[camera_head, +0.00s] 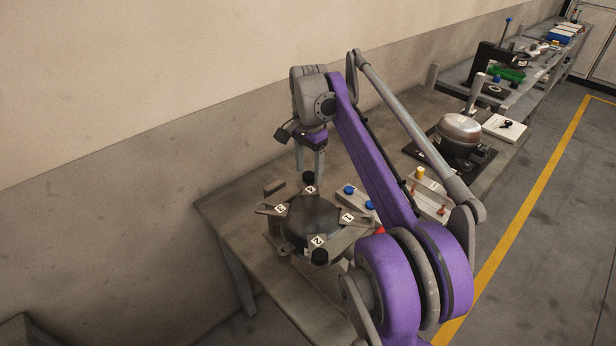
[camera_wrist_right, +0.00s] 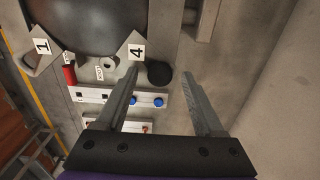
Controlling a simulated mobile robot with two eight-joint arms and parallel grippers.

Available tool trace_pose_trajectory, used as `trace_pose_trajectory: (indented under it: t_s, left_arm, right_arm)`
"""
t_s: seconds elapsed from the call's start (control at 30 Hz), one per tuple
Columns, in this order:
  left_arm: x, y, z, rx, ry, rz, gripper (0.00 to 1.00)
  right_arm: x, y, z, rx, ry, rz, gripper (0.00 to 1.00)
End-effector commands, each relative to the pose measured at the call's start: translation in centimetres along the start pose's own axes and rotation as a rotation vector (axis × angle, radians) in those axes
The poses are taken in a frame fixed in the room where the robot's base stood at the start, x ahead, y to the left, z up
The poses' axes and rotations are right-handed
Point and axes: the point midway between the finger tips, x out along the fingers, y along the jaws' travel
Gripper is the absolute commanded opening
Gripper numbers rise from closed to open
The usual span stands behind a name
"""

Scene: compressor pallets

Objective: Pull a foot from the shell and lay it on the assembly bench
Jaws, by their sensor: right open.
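The dark dome-like shell (camera_head: 312,217) rests on the grey bench (camera_head: 236,205), held by a fixture with tabs numbered 1 to 4. Black round feet sit at its corners: one (camera_head: 319,256) by tab 2 and one (camera_head: 308,178) by tab 4. The tab 4 foot (camera_wrist_right: 160,73) also shows in the right wrist view, between and beyond my fingers. My right gripper (camera_head: 311,172) is open, pointing down just behind that corner; contact is unclear. In the wrist view its fingers (camera_wrist_right: 160,82) are spread with nothing held. My left gripper is out of view.
A pale block with blue knobs (camera_head: 352,195) stands right of the shell. A pale rack with a yellow cap and reddish pins (camera_head: 430,197) lies further right. The wall runs close behind the bench.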

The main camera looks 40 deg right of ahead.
Motion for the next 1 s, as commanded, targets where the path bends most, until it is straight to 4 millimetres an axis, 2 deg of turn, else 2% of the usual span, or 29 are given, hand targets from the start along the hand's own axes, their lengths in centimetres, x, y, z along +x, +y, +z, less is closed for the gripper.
trace_pose_trajectory:
  t_s: [0.7, 0.77, 1.0]
  left_arm:
    - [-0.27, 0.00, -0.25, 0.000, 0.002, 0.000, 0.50]
    - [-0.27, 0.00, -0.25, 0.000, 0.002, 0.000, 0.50]
    - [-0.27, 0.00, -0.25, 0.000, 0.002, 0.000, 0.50]
  right_arm:
    - [0.01, -0.05, 0.00, 0.000, 0.000, 0.000, 0.70]
    - [0.01, -0.05, 0.00, 0.000, 0.000, 0.000, 0.61]
    - [0.01, -0.05, 0.00, 0.000, 0.000, 0.000, 0.18]
